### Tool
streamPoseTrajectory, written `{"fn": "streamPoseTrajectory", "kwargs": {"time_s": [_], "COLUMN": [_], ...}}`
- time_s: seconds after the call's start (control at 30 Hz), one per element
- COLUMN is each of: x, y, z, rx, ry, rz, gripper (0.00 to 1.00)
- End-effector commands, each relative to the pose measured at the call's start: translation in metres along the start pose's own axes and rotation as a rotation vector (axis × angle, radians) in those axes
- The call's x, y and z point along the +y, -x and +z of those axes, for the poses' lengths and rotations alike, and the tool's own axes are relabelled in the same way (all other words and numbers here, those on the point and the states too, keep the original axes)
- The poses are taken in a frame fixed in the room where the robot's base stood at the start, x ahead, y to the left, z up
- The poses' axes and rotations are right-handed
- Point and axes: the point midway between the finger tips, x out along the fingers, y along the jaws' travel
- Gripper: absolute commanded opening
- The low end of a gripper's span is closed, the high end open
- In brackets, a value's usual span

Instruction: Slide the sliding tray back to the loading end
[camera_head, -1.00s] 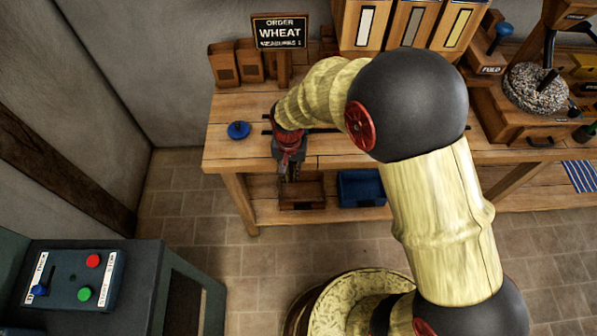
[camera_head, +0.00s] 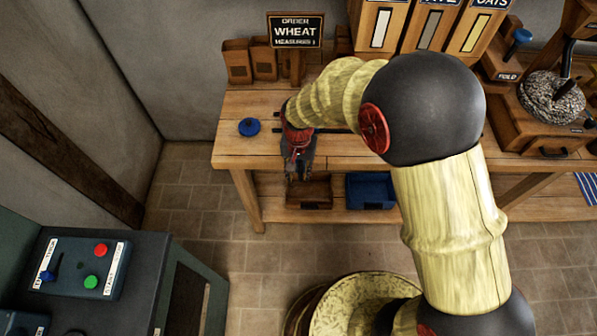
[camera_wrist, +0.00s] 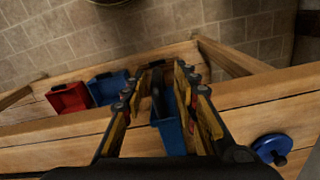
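A narrow blue tray-like piece (camera_wrist: 168,130), probably the sliding tray, shows between my fingers in the wrist view, with a dark upright part at its far end. In the head view my arm hides it. My gripper (camera_head: 298,172) is at the front edge of the wooden table, near its left end. In the wrist view my gripper (camera_wrist: 158,88) is open, its fingers on either side of the blue piece with gaps visible. Dark rails (camera_head: 335,130) run along the tabletop beside my wrist.
A blue round knob (camera_head: 249,127) sits on the table left of my gripper; the wrist view shows it too (camera_wrist: 271,148). A control box (camera_head: 80,267) is at lower left.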

Motion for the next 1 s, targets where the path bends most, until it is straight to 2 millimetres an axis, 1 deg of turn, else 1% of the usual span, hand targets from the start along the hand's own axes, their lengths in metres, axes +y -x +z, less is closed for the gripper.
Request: {"fn": "streamPoseTrajectory", "kwargs": {"time_s": [0.17, 0.4, 0.5, 0.6, 0.7, 0.8, 1.0], "x": [-0.001, -0.002, -0.001, -0.002, -0.001, -0.001, -0.001], "y": [0.025, 0.073, 0.091, 0.104, 0.112, 0.117, 0.118], "z": [-0.002, -0.001, -0.001, -0.001, 0.000, 0.000, 0.000], "rx": [0.005, 0.005, 0.004, 0.003, 0.002, 0.002, 0.002], "ry": [0.000, 0.000, 0.001, 0.001, 0.001, 0.000, 0.000], "rz": [-0.003, -0.003, -0.003, -0.002, -0.001, -0.002, -0.001], "gripper": [0.29, 0.29, 0.29, 0.29, 0.29, 0.29, 0.29]}}
